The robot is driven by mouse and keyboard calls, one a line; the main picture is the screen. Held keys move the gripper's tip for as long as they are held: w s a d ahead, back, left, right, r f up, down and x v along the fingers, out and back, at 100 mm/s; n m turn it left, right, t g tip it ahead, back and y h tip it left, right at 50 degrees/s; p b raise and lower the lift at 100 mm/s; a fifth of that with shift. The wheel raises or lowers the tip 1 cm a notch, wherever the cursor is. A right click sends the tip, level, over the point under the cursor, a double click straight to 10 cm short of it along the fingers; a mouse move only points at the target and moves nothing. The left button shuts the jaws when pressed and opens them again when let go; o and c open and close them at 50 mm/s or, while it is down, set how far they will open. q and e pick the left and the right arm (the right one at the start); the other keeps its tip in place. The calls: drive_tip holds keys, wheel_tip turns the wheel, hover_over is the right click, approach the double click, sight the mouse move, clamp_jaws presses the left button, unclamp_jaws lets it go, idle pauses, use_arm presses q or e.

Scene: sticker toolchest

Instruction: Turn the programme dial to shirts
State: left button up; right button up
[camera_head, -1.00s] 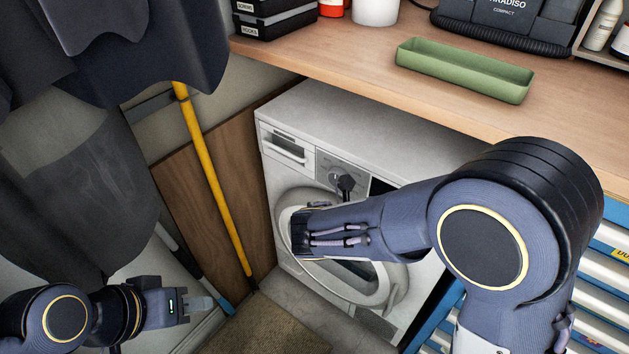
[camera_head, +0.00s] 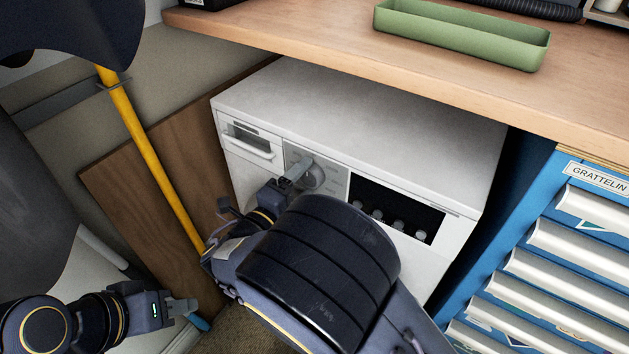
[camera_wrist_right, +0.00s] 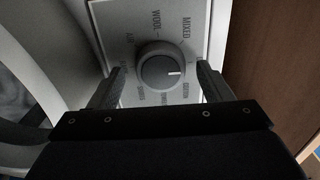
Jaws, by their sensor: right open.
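The programme dial (camera_wrist_right: 160,66) is a round dark grey knob with a white mark pointing right in the right wrist view. Its printed panel (camera_wrist_right: 112,18) has words around the dial; WOOL and MIXED are legible, most others too small or dark to read. My right gripper (camera_head: 297,172) is at the panel on the front of the white washing machine (camera_head: 350,108). Its open fingers stand on either side of the dial, with gaps visible.
A wooden worktop (camera_head: 330,50) with a green tray (camera_head: 460,36) overhangs the machine. A blue drawer cabinet (camera_head: 545,250) stands at the right. A yellow pole (camera_head: 150,150) and brown board (camera_head: 130,185) are at the left. My right arm covers the machine's lower front.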

drive_tip(key=shift+w+d, duration=0.1)
drive_tip(key=shift+w, duration=0.1)
drive_tip(key=c, duration=1)
drive_tip(key=shift+o, duration=0.2)
drive_tip(key=shift+r, duration=0.1)
